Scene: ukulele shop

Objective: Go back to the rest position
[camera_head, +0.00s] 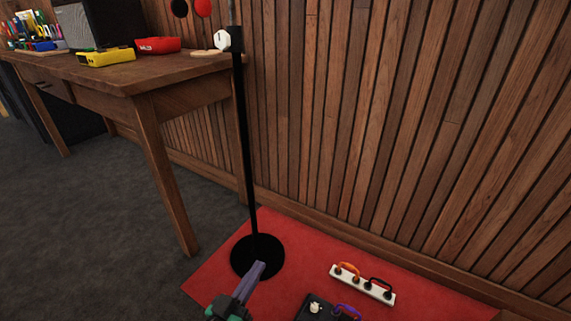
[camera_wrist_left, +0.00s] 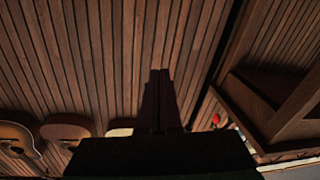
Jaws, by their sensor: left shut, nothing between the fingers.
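My left gripper (camera_head: 258,272) shows at the bottom of the head view, in front of the round black base of a stand. Its fingers are together with nothing between them. In the left wrist view the dark gripper (camera_wrist_left: 160,95) points at the wood-slat wall, with its fingers side by side. My right gripper is in neither view.
A black stand (camera_head: 247,160) rises from a red mat (camera_head: 215,284). On the mat are a white strip with cables (camera_head: 362,285) and a black box (camera_head: 316,309). A wooden table (camera_head: 130,75) stands at left. Ukulele-like bodies (camera_wrist_left: 68,128) show in the wrist view. Grey floor is clear at lower left.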

